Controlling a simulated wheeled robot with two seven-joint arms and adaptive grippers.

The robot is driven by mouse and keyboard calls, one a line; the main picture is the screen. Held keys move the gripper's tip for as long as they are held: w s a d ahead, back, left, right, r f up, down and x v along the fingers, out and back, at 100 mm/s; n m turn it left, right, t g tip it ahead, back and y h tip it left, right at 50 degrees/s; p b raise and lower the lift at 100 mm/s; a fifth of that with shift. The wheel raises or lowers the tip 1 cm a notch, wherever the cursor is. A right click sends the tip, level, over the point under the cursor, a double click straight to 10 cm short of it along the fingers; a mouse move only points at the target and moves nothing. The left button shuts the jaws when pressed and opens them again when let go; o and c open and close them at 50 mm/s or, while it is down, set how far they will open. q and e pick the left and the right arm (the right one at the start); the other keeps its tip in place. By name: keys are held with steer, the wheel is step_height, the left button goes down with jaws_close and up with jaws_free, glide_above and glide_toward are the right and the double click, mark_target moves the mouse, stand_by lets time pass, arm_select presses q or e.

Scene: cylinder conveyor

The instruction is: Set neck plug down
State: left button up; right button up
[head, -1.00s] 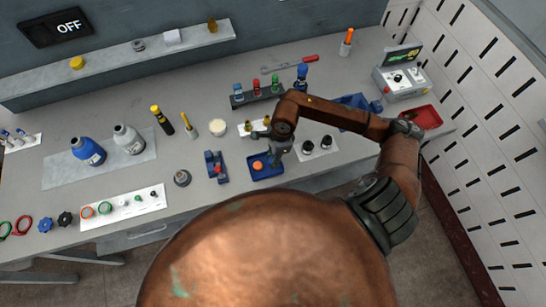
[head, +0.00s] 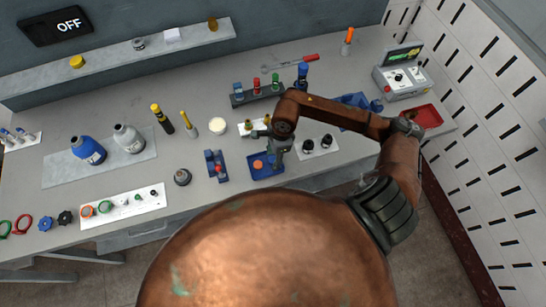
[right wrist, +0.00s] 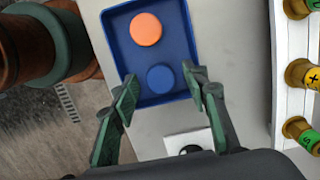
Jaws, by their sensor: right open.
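A small blue tray (head: 268,173) stands near the front of the bench; it fills the upper middle of the right wrist view (right wrist: 183,50). In it lie an orange round piece (right wrist: 146,29) and a blue round piece (right wrist: 160,78), apart from each other. Which of them is the neck plug I cannot tell. The orange one also shows in the head view (head: 258,164). My right gripper (right wrist: 161,88) is open, its green-padded fingers apart on either side of the blue piece, with nothing held. In the head view the right gripper (head: 275,152) is over the tray's right side.
Left of the tray stands a blue fixture (head: 216,166) with a red part. A white mat with dark knobs (head: 317,147) lies to the right, brass fittings (right wrist: 314,75) on a white strip behind. A red tray (head: 427,117) and a control box (head: 402,80) are at the right end.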

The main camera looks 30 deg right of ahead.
step_height(320, 180, up, 12)
steer(key=d+b, duration=0.1)
steer(key=b, duration=0.1)
steer(key=shift+s+d, duration=0.25)
steer(key=shift+d, duration=0.1)
